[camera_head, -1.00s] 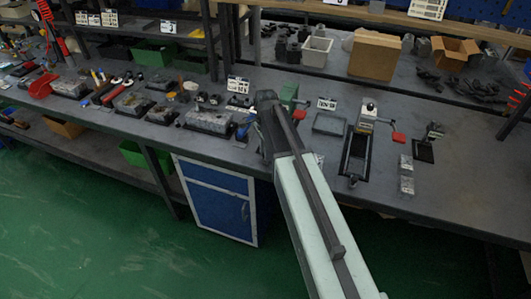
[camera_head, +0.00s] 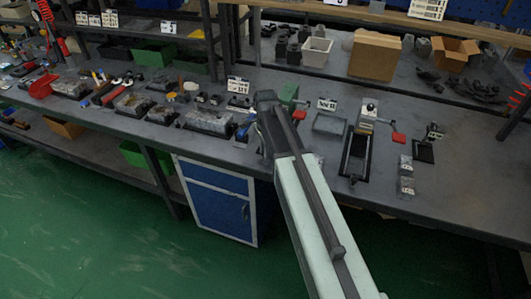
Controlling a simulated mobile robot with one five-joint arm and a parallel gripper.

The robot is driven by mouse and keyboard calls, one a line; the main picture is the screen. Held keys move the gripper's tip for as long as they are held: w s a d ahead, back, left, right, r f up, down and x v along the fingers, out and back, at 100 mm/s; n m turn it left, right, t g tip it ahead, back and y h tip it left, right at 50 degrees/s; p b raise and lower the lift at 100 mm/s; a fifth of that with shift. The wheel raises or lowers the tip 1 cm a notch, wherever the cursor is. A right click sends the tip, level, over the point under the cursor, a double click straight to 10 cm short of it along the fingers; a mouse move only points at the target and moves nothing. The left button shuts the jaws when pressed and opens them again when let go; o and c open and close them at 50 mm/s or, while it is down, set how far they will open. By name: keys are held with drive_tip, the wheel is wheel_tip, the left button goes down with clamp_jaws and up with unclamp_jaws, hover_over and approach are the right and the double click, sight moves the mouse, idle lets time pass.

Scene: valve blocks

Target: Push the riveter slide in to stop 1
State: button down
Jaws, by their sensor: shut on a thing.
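A green bench device (camera_head: 289,94), which looks like the riveter, stands on the grey bench just behind and right of the end of my arm. A small red part (camera_head: 299,115) shows beside it. Its slide and the stop are hidden behind my arm. My gripper (camera_head: 262,148) is at the dark arm end, low over the bench in front of this device. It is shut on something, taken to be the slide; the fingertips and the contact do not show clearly.
A grey block (camera_head: 208,122) and blue part (camera_head: 243,131) lie left. The right front bench is clear.

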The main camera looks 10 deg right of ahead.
drive_tip(key=shift+a, duration=0.1)
drive_tip(key=w+d, duration=0.2)
drive_tip(key=w, duration=0.1)
drive_tip(key=w+d, duration=0.2)
drive_tip(key=w, duration=0.2)
drive_tip(key=w+d, duration=0.2)
drive_tip(key=w, duration=0.1)
drive_tip(key=shift+w+d, duration=0.1)
drive_tip(key=shift+w, duration=0.3)
drive_tip(key=c, duration=1.2)
unclamp_jaws()
drive_tip(key=shift+r, duration=0.1)
wheel_tip(320, 180, up, 8)
drive_tip(key=p, duration=0.7)
drive_tip(key=shift+f+p, duration=0.2)
drive_tip(key=shift+p, duration=0.2)
